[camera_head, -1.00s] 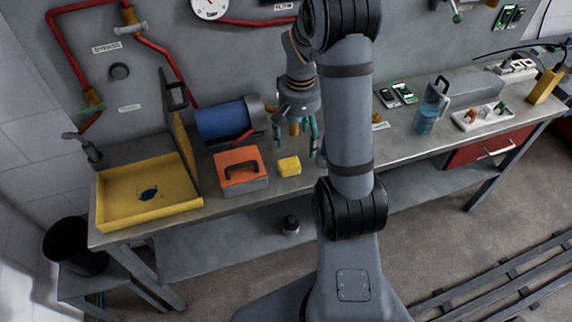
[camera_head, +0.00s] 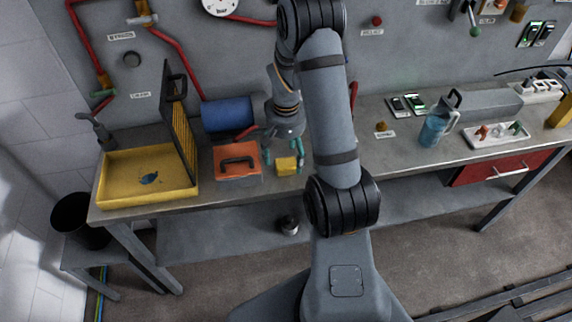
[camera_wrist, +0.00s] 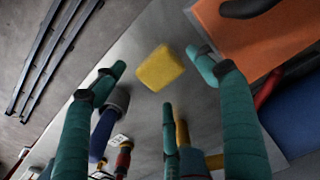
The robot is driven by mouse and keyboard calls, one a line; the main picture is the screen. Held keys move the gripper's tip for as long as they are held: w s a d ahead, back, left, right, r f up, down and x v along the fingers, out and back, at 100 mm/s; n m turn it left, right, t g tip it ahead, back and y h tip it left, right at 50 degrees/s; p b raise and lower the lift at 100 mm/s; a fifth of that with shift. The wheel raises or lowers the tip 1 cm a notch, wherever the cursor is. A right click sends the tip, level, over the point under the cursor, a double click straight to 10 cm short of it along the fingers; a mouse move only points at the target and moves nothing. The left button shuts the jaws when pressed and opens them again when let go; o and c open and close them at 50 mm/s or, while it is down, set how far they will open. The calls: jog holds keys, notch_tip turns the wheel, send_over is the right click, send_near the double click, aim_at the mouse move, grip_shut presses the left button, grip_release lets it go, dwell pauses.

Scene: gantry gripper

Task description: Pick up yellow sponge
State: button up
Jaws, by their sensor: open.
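The yellow sponge (camera_head: 287,166) lies on the grey workbench, just right of the orange toolbox, in the head view. In the wrist view the sponge (camera_wrist: 160,68) lies flat on the metal top, ahead of the fingers and between the outer ones. My gripper (camera_head: 283,158) hangs over the bench close to the sponge, with its green fingers spread. In the wrist view my gripper (camera_wrist: 160,85) is open and empty. I cannot tell exactly how high the fingertips are above the bench.
The orange toolbox (camera_head: 237,161) stands close left of the sponge, with a blue cylinder (camera_head: 228,114) behind it. A yellow tray (camera_head: 148,193) sits further left. A blue-filled bottle (camera_head: 434,128) and white tray (camera_head: 498,140) stand right. Bench (camera_head: 385,165) between is mostly clear.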

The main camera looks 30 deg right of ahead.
aim_at(286, 163)
jog(key=shift+f, duration=1.75)
jog(key=shift+c, duration=1.1)
jog(key=c, duration=1)
